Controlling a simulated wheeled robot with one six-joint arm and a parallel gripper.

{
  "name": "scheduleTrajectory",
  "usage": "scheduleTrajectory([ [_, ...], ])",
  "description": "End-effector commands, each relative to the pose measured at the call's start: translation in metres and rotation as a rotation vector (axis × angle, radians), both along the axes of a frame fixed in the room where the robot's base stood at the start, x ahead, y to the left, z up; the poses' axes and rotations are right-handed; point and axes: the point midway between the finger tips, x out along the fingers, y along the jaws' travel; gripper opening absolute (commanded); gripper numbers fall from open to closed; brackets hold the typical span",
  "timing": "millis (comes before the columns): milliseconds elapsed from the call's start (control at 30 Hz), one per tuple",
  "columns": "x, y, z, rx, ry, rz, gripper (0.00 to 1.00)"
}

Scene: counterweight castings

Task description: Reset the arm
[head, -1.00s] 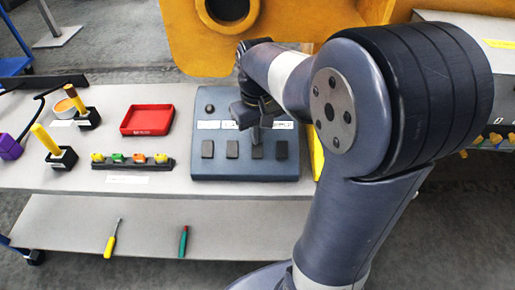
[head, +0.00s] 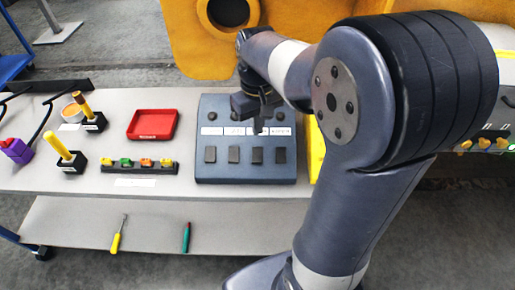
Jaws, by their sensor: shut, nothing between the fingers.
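My gripper (head: 259,127) is shut and empty. It points down over the dark control panel (head: 240,174) on the grey bench, in front of part of its white label strip. The panel has a row of dark rectangular switches along its front and round knobs behind. I cannot tell whether the fingertips touch the panel. My arm covers the right side of the view and hides what lies behind it.
A red tray (head: 152,124), a rack of small coloured pieces (head: 138,166) and yellow-handled tools in black blocks stand left of the panel. Two screwdrivers lie on the lower shelf (head: 150,232). A large yellow casting (head: 195,40) stands close behind the bench.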

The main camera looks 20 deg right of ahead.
Motion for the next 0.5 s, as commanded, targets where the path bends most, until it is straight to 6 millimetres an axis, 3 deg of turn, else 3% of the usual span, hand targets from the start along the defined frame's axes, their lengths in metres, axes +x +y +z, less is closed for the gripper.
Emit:
scheduleTrajectory([
  [100, 0.0, 0.0, 0.0092, 0.0, 0.0, 0.0, 0.0],
  [500, 0.0, 0.0, 0.0059, 0.0, 0.0, 0.0, 0.0],
])
